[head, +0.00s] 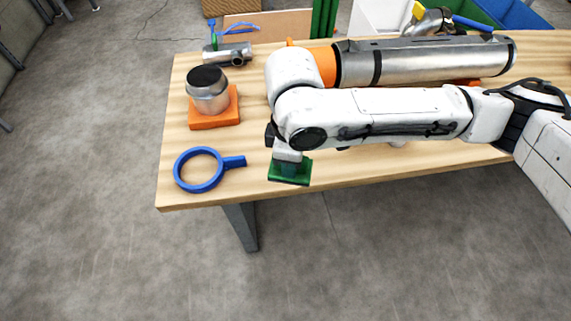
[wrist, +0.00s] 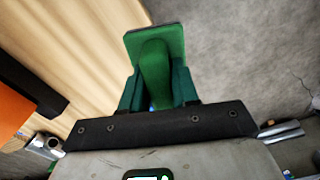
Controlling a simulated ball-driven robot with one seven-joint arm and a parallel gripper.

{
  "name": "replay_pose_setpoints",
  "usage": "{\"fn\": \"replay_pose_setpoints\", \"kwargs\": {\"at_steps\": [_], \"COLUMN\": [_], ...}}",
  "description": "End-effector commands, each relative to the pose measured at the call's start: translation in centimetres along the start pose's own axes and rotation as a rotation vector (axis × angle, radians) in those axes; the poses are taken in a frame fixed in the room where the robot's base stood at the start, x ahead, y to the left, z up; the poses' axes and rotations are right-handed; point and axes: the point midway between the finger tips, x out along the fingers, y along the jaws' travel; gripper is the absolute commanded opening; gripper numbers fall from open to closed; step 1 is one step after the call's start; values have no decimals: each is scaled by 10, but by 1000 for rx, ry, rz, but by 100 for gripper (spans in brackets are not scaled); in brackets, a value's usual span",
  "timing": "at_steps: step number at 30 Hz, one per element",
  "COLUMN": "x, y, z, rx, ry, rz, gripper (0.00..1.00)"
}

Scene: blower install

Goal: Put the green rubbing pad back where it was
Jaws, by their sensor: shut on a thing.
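The green rubbing pad (head: 290,174) is at the front edge of the wooden table in the head view, below the end of my arm. In the wrist view the pad (wrist: 165,42) has a flat plate and a raised rounded grip. My gripper (wrist: 158,88) is shut on this grip, with a dark green finger on each side. It also shows in the head view (head: 288,160), partly hidden by my wrist. The pad's underside is hidden, so I cannot tell whether it touches the table.
A blue ring with a handle (head: 200,186) lies left of the pad. Behind it a metal cup (head: 208,93) stands on an orange block (head: 228,115). A large metal cylinder (head: 425,62) lies behind my arm. The wooden table (head: 250,196) has bare room at front left.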

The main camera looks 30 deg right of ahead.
Motion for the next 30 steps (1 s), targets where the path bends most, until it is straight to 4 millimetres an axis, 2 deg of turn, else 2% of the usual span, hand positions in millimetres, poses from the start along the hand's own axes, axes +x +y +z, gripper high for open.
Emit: {"fn": "replay_pose_setpoints", "kwargs": {"at_steps": [3, 18, 24, 30], "x": [-7, -45, -53, -53], "y": [-10, -42, -48, -42], "z": [0, 21, 29, 29], "rx": [-299, -1520, -1812, -1902], "ry": [3, 2, 1, 2], "rz": [2, 1, -1, -4], "gripper": [1, 1, 1, 1]}}
